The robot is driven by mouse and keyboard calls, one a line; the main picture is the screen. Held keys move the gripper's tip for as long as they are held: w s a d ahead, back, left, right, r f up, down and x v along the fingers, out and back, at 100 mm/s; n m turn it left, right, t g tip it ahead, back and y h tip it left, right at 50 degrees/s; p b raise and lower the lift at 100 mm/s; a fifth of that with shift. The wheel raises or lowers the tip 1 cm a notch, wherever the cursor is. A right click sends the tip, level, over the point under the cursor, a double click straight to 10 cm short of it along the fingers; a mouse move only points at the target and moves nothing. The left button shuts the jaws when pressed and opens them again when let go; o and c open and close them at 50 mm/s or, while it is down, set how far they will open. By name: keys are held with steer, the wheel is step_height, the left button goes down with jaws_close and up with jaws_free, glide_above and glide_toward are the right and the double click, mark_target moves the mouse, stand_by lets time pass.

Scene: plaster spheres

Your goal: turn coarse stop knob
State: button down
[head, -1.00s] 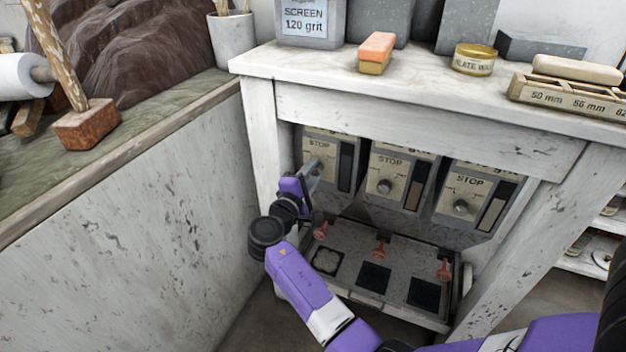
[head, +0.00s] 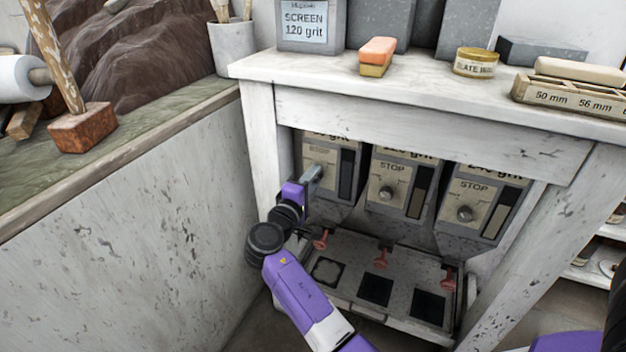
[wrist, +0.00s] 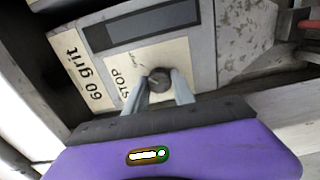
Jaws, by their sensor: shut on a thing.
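The coarse stop knob is a dark round knob (wrist: 159,82) on the leftmost box, whose label (wrist: 82,72) reads 60 grit and whose plate reads STOP. In the wrist view my gripper (wrist: 160,88) has one finger on each side of this knob, shut on it. In the head view my gripper (head: 313,174) reaches the front of the left box (head: 345,160), and its fingers hide the knob there. Two similar boxes stand to its right, with a middle knob (head: 386,194) and a right knob (head: 465,214) in plain sight.
Below the boxes is a tray (head: 350,285) with dark square openings and red levers (head: 385,255). The white bench top (head: 420,75) overhangs the boxes. A white panel wall (head: 130,220) stands close on the left of my arm.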

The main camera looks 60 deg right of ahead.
steer(key=c, duration=1.1)
jaws_free()
steer(key=shift+o, duration=0.2)
steer(key=s+a+p, duration=0.1)
steer(key=a, duration=0.6)
steer(key=shift+a, duration=0.4)
